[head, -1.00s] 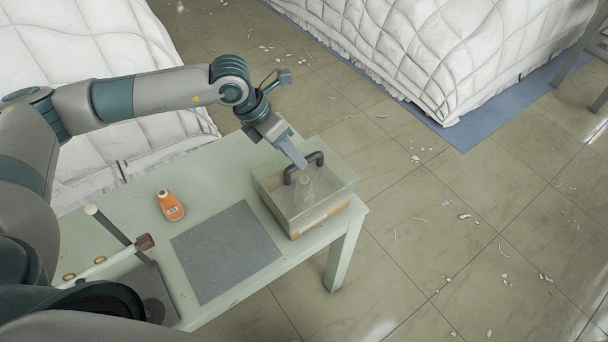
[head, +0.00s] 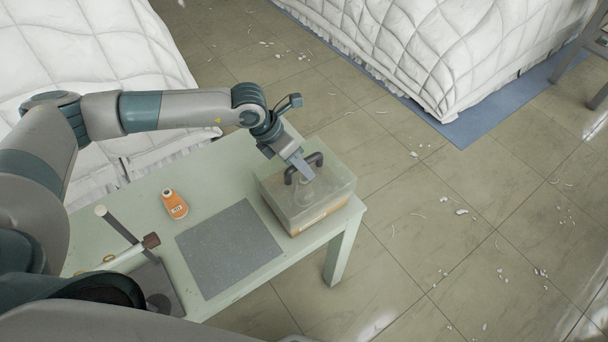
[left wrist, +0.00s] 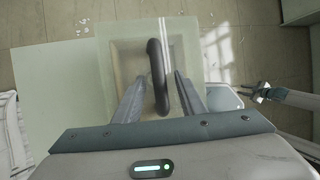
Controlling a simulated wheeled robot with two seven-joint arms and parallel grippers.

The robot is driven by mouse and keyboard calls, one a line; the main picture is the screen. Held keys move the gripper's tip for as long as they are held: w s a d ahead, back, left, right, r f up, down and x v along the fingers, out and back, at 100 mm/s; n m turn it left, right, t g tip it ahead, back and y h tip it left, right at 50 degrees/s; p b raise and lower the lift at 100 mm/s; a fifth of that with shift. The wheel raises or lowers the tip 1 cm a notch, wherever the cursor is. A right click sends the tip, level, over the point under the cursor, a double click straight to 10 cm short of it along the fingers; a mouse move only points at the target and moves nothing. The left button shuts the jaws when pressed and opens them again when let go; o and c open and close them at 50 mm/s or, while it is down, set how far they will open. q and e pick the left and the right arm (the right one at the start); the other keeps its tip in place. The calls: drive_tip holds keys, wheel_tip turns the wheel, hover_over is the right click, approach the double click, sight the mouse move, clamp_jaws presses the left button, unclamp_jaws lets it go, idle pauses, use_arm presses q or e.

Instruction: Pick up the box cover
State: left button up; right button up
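The box cover (head: 335,186) is a clear, glassy lid with a dark arched handle (head: 304,167) on top. It sits on a box with a tan lower part (head: 318,220) at the table's right end. A pale, clear shape shows inside. My left gripper (head: 304,171) is over the cover, its fingers at the handle. In the left wrist view the open fingers (left wrist: 158,98) stand on either side of the handle (left wrist: 156,75), with gaps visible. A small forked part (left wrist: 262,93) at the right of that view looks like my right gripper; its opening is unclear.
The pale green table (head: 215,178) holds a grey mat (head: 229,248), an orange bottle-like item (head: 174,204) and a hammer-like tool (head: 127,250). White duvet-covered beds stand at left (head: 85,60) and upper right (head: 430,45). Tiled floor with white scraps lies to the right.

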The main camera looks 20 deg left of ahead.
use_arm(q)
clamp_jaws()
drive_tip(key=shift+r, duration=0.2)
idle(0.3)
drive_tip(key=shift+r+b, duration=0.65)
drive_tip(key=shift+b, duration=0.05)
drive_tip(key=shift+d+r+b, duration=0.2)
drive_tip(key=shift+r+b, duration=0.65)
drive_tip(key=shift+r, duration=0.35)
drive_tip(key=s+d+r+b, duration=0.4)
drive_tip(key=s+d+r, duration=0.2)
drive_tip(key=d, duration=0.3)
drive_tip(key=shift+s+d+r, duration=0.2)
drive_tip(key=shift+s+r, duration=0.05)
drive_tip(key=shift+r, duration=0.25)
